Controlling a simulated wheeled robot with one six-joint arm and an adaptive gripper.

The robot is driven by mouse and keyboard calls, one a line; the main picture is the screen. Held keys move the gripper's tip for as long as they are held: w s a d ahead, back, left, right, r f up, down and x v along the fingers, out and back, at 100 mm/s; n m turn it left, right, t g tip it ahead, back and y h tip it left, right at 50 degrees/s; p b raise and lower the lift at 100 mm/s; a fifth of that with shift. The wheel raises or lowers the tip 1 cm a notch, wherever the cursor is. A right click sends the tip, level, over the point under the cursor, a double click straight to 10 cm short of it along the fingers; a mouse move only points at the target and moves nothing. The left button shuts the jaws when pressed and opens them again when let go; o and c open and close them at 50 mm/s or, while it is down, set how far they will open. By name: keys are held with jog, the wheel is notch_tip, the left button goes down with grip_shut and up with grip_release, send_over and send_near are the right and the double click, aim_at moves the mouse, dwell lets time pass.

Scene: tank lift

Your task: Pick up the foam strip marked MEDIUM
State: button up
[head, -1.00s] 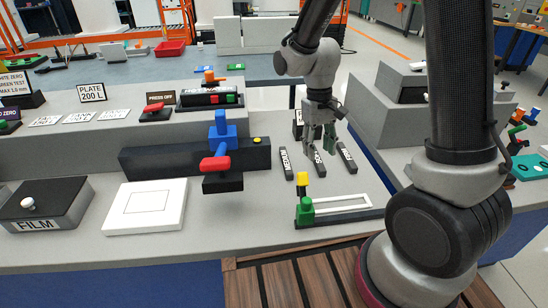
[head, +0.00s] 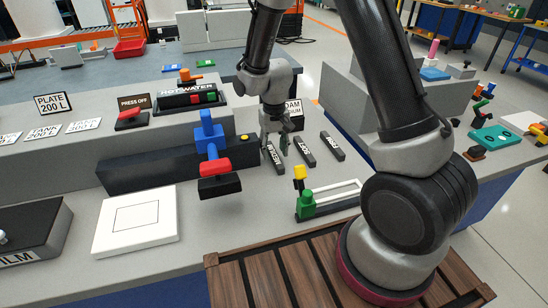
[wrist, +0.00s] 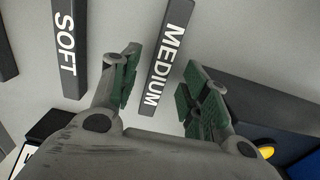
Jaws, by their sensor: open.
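The dark foam strip marked MEDIUM (head: 276,162) lies flat on the grey bench, the leftmost of three strips in the head view. My gripper (head: 276,147) is above it, open and pointing down, and hides its far end. In the wrist view the MEDIUM strip (wrist: 170,50) runs between the two open green-padded fingers of my gripper (wrist: 162,64), its lettering readable. No finger clearly touches it. The strip marked SOFT (head: 305,150) lies beside it, and shows left of my fingers in the wrist view (wrist: 69,45).
A third dark strip (head: 332,146) lies right of SOFT. A black block (head: 150,170) with blue and red handles stands close on the left. A FOAM sign (head: 295,108) stands behind.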

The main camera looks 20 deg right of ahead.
notch_tip(320, 180, down, 2)
jog(key=shift+f, duration=0.1)
jog(key=shift+c, duration=0.3)
jog(key=c, duration=0.9)
